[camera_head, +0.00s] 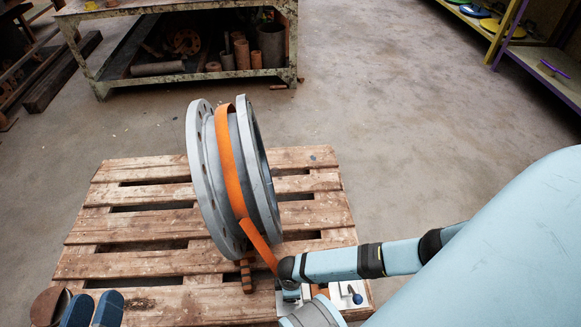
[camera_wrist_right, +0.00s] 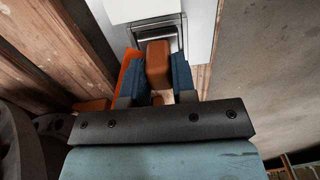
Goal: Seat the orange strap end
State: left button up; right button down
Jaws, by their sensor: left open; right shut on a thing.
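The orange strap (camera_head: 230,165) runs around a grey flanged pipe piece (camera_head: 206,180) on a wooden pallet. Its loose length slants down right to my right arm. In the right wrist view, my right gripper (camera_wrist_right: 156,72) is shut on the orange-brown strap end (camera_wrist_right: 158,62), between its blue pads. Just ahead of it is a white fixture (camera_wrist_right: 148,10) with a grey-framed dark slot (camera_wrist_right: 155,37). I cannot tell whether the end is in the slot. The head view shows the fixture (camera_head: 350,296) partly behind my right arm. My left gripper (camera_head: 93,309) is open at bottom left.
The pallet (camera_head: 150,262) has open gaps between its slats. A brown rounded object (camera_head: 48,306) lies beside my left gripper. A workbench (camera_head: 190,70) with pipe pieces stands at the back, and a purple-yellow shelf (camera_head: 540,60) at upper right. The floor between is clear.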

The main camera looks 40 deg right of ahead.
pick_arm(q)
jog(key=shift+f, duration=0.2)
pick_arm(e)
jog(key=shift+f, duration=0.2)
pick_arm(q)
jog(key=shift+f, duration=0.1)
pick_arm(e)
jog(key=c, duration=0.8)
grip_release()
jog(key=shift+c, duration=0.2)
jog(key=shift+r, duration=0.3)
pick_arm(q)
notch_tip(320, 180, up, 8)
jog(key=a+n+t+p, duration=0.1)
jog(key=t+p, duration=0.2)
jog(key=p, duration=0.4)
jog(key=shift+s+r, duration=0.15)
jog(key=shift+r, duration=0.1)
pick_arm(e)
notch_tip(320, 180, up, 13)
jog(key=shift+r, duration=0.1)
